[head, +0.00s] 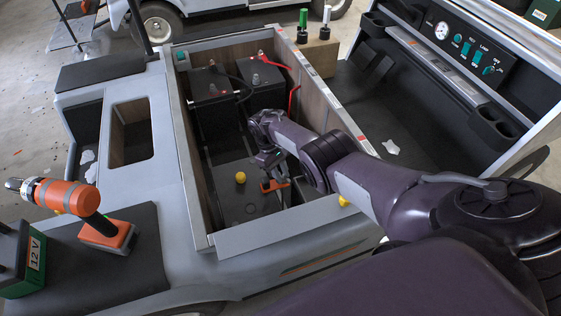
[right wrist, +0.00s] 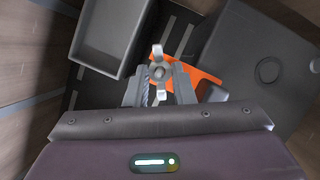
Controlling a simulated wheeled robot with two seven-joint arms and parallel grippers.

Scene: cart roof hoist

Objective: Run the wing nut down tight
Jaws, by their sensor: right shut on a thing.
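My right gripper (head: 272,170) reaches down into the open bay of the cart. In the right wrist view its two fingers (right wrist: 161,88) are shut around the silver wing nut (right wrist: 158,71), with one wing toward the top and one toward the bottom of the picture. An orange piece (right wrist: 204,84) lies under and beside the nut; it also shows in the head view (head: 276,186). The nut is too small and hidden to make out in the head view. Whether it is seated tight cannot be told. My left gripper is out of view.
Black batteries (head: 212,88) with cables stand at the far end of the bay (head: 187,150). A yellow knob (head: 240,178) is left of the gripper. A grey open tray (right wrist: 98,45) shows near the nut. An orange drill (head: 62,197) stands on the seat at left.

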